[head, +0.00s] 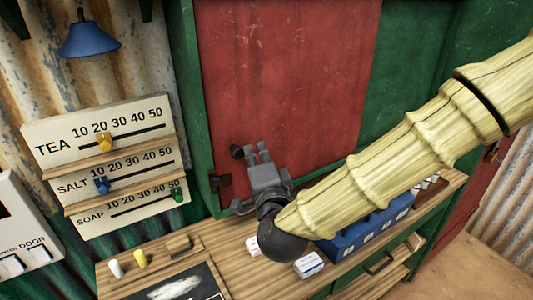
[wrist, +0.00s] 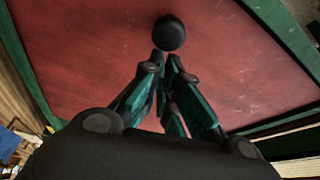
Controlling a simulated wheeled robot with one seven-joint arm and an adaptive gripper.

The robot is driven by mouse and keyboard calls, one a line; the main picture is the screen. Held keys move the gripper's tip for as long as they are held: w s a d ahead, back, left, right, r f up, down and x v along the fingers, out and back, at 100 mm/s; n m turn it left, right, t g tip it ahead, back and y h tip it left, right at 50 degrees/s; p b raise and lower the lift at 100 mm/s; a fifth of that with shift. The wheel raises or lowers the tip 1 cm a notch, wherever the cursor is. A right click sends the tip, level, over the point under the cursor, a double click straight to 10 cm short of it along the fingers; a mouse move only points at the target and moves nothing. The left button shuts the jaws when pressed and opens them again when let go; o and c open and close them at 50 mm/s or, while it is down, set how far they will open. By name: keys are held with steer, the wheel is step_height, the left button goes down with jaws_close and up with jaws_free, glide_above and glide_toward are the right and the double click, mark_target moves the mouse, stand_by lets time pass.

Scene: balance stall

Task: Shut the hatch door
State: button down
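The hatch door is a large red scuffed panel (head: 290,70) in a green frame; it fills most of the wrist view (wrist: 90,60). A round black knob (head: 237,151) sits on its lower left part, and it also shows in the wrist view (wrist: 170,33). My gripper (head: 257,148) is in front of the lower door, just right of the knob. In the wrist view, my fingertips (wrist: 166,58) are almost together, with nothing between them, just below the knob. I cannot tell whether they touch it or the door. I cannot tell how far the door stands from its frame.
A dark metal fitting (head: 220,183) is at the door's lower left. A wooden counter (head: 225,245) below holds a blue box (head: 345,242), small white packs (head: 309,265) and a dark picture board (head: 180,288). A price board (head: 110,165) with sliders and a blue lamp (head: 88,38) are left.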

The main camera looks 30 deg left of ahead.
steer(key=shift+w+a+r, duration=0.1)
steer(key=shift+w+r, duration=0.1)
steer(key=shift+r, duration=0.1)
